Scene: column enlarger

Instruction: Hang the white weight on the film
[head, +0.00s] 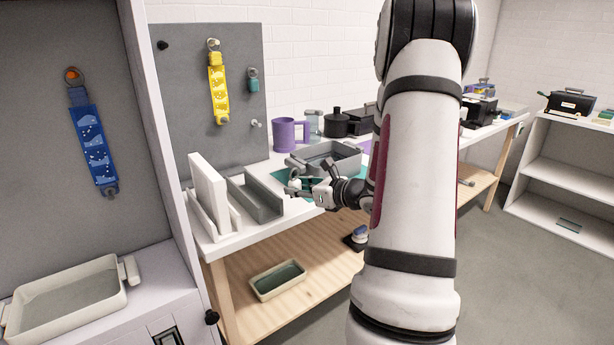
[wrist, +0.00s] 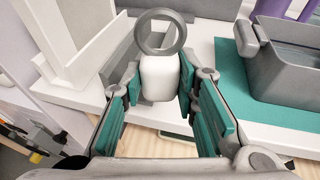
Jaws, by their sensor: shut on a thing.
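The white weight (wrist: 160,78), a rounded block with a grey ring on top, is between the fingers of my gripper (wrist: 160,88) in the wrist view. The gripper is shut on its sides, with the ring upright and free above. In the head view my gripper (head: 303,188) is over the front of the white bench, and the weight is small there. A yellow film strip (head: 218,90) hangs on the grey board behind, to the upper left of my gripper. A blue film strip (head: 93,145) hangs on the nearer left panel.
A teal weight (head: 253,82) hangs right of the yellow film, above a bare peg (head: 256,123). A grey trough (head: 256,198) and white upright panel (head: 208,188) stand left of my gripper. A grey tray (head: 335,158) and purple mug (head: 287,135) are behind it.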

